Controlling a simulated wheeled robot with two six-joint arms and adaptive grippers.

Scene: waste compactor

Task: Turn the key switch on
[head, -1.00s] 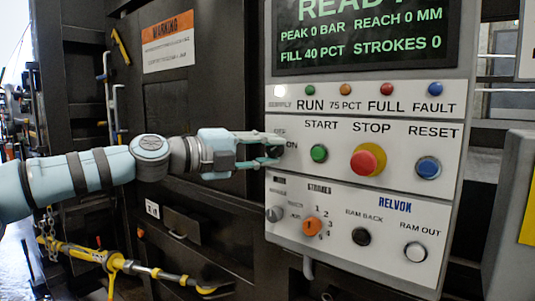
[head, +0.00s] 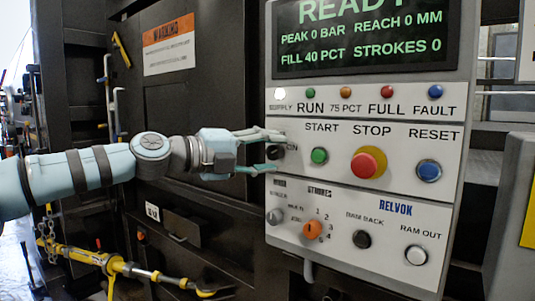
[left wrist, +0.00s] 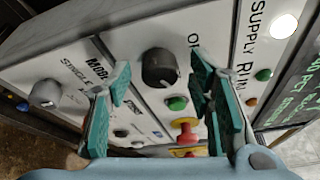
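The key switch (head: 273,152) is a round black knob at the left of the panel's upper button row, beside the word ON. In the left wrist view the knob (left wrist: 160,68) shows whole, just beyond and between the fingertips. My left gripper (head: 268,152) is open at the switch, one finger above it and one below. In the left wrist view its teal fingers (left wrist: 158,88) stand apart with a gap on both sides of the knob. I cannot tell the knob's exact angle. My right gripper is not in view.
The panel carries a green start button (head: 319,155), a red stop button (head: 368,163) and a blue reset button (head: 429,171). Below are a grey selector (head: 274,215) and an orange selector (head: 313,229). The display (head: 363,32) reads READY. The supply lamp (head: 280,93) glows white.

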